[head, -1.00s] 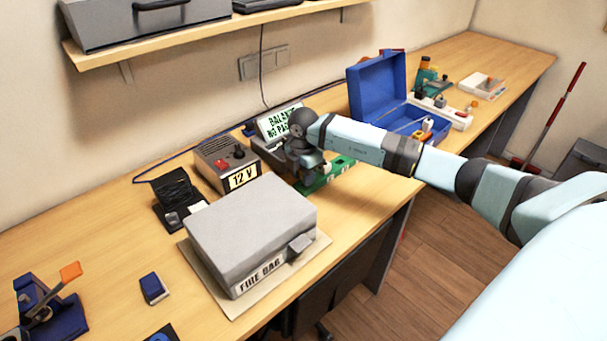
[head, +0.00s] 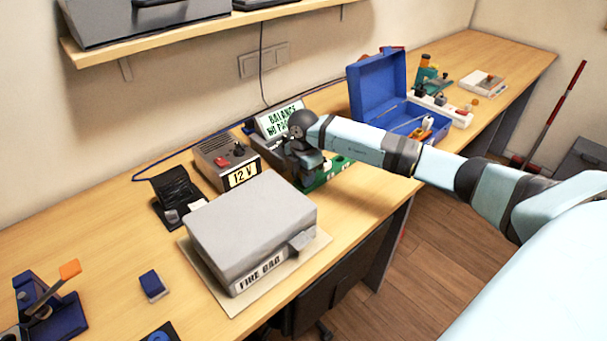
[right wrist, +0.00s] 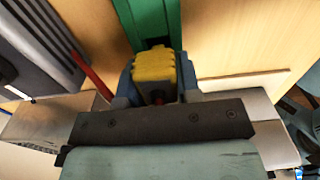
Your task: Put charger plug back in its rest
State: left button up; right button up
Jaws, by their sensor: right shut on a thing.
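A yellow plug (right wrist: 156,72) sits between the fingers of my right gripper (right wrist: 157,85) in the right wrist view. The gripper is shut on it, and a bit of red shows at its near end. The plug is at the end of a green block (right wrist: 152,22); I cannot tell whether it is seated in it. In the head view my right gripper (head: 306,165) is low over a green holder (head: 325,175) beside the balance charger (head: 282,121), and the arm hides the plug. My left gripper is not in view.
A grey fire bag box (head: 250,230) stands in front, left of my right gripper. The 12 V supply (head: 226,162) is behind it. A blue open toolbox (head: 378,88) and a power strip (head: 440,106) are to the right.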

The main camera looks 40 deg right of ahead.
pick_arm(q)
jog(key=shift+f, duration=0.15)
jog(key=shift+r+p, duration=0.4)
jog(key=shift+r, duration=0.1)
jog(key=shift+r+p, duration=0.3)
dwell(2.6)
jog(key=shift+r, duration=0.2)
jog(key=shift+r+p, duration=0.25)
jog(key=shift+p, duration=0.2)
dwell(2.4)
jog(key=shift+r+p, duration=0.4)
dwell(1.0)
